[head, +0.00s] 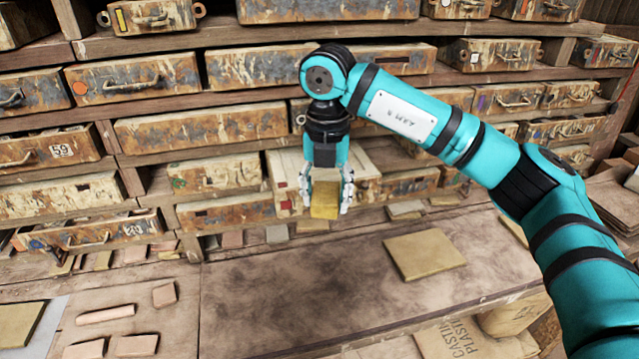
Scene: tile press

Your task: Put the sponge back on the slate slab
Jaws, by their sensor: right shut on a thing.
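My right gripper (326,190) hangs down over the back of the workbench, in front of the drawers. It is shut on a yellow block that looks like the sponge (324,203), with one finger on each side. I cannot tell whether the block's underside touches the bench. A grey, flat slab-like surface (52,312) shows at the lower left edge, partly cut off, with a yellowish tile on it. I cannot tell for certain whether it is the slate slab. My left gripper is out of view.
A tan square tile (424,254) lies on the brown bench board (290,285), whose middle is clear. Several clay pieces (105,314) lie at the lower left. Small tiles line the back beneath the drawers (200,130). Sacks (480,340) stand below the front edge.

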